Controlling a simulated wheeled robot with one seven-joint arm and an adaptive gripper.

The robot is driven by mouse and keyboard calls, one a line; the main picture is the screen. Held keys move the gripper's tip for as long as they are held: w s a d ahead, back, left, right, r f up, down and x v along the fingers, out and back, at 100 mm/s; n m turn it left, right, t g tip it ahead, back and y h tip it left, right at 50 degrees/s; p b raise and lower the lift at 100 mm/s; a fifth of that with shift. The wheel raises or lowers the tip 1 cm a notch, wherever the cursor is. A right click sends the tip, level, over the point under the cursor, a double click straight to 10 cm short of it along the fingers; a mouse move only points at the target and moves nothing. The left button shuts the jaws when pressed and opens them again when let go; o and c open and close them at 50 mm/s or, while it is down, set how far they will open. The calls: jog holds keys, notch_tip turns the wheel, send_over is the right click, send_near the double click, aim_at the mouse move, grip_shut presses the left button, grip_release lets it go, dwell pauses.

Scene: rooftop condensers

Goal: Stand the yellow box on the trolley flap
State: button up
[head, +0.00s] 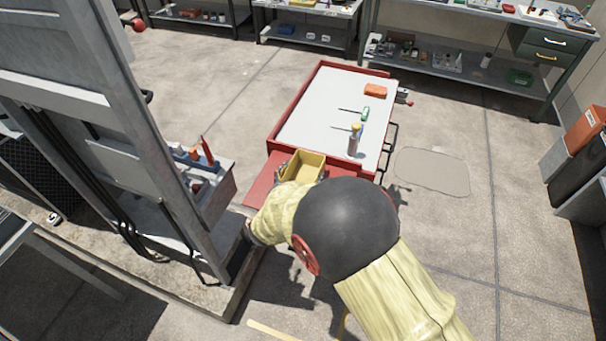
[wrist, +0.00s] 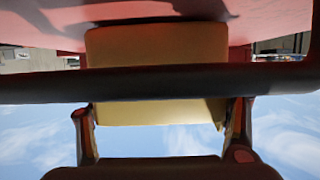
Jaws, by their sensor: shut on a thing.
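The yellow box (head: 305,166) is an open-topped box at the near end of the trolley (head: 318,108), over its red flap (head: 264,184). My gripper (wrist: 161,112) is shut on the box; in the wrist view its fingers are at either side of the yellow box (wrist: 157,45). In the head view my arm hides most of the gripper and part of the flap. The wrist view looks upside down, with the red flap (wrist: 50,30) at the top and sky below. I cannot tell whether the box touches the flap.
A bottle with a yellow cap (head: 354,140), a green item (head: 366,113) and an orange box (head: 375,90) are on the trolley top. A grey cabinet frame (head: 130,130) stands close at left. A dark bar (wrist: 160,84) crosses the wrist view. Floor right is open.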

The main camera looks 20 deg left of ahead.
jog(key=o, duration=1.1)
jog(key=shift+f, duration=0.1)
jog(key=shift+o, duration=0.6)
jog(key=shift+s+r, duration=0.25)
jog(key=shift+s, duration=0.05)
jog(key=p+v, duration=0.3)
jog(key=v, duration=0.8)
jog(key=shift+s, duration=0.2)
